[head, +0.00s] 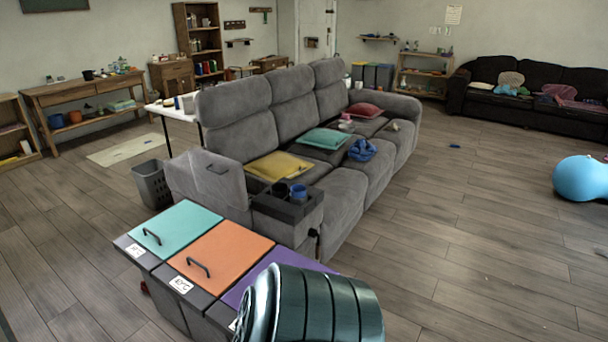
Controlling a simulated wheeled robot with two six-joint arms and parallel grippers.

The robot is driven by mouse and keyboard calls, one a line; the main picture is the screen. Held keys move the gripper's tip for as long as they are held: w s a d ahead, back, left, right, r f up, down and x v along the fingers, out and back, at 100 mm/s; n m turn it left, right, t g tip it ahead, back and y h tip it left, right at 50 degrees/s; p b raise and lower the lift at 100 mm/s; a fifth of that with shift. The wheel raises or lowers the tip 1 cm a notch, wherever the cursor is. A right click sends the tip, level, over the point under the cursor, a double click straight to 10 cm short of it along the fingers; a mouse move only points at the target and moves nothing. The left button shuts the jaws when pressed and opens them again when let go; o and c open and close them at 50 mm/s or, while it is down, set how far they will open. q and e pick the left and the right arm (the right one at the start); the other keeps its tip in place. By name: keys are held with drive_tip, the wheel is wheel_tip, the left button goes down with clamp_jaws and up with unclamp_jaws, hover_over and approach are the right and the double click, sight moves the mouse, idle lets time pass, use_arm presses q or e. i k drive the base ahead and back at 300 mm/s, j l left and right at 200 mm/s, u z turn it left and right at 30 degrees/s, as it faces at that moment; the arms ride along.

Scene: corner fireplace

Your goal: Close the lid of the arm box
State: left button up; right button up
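The arm box (298,222) appears to be the storage arm at the near end of the grey sofa. Its grey lid (207,182) stands raised and tilted back on the left, with a small dark handle on its face. A dark cup-holder tray with a blue cup (299,193) and a dark cup (280,191) sits at the right end of the arm. The inside of the box is hidden. Neither of my grippers is in view.
In front stand bins with teal (178,226), orange (224,262) and purple lids, all closed. A dark ribbed round object (315,305) hides part of the purple lid. A grey basket (153,184) stands left of the sofa.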

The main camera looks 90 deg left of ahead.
sight(215, 176)
drive_tip(key=u, duration=0.45)
drive_tip(key=k+u, duration=0.1)
drive_tip(key=u, duration=0.4)
drive_tip(key=j+u, duration=0.1)
drive_tip(key=u, duration=0.8)
drive_tip(key=j+u, duration=0.15)
drive_tip(key=u, duration=0.8)
drive_tip(key=j+u, duration=0.15)
drive_tip(key=u, duration=0.3)
drive_tip(key=i+j+z, duration=0.1)
drive_tip(key=i+j, duration=0.15)
drive_tip(key=j, duration=0.15)
drive_tip(key=i+j+z, duration=0.15)
drive_tip(key=j, duration=0.3)
drive_tip(key=i, duration=0.1)
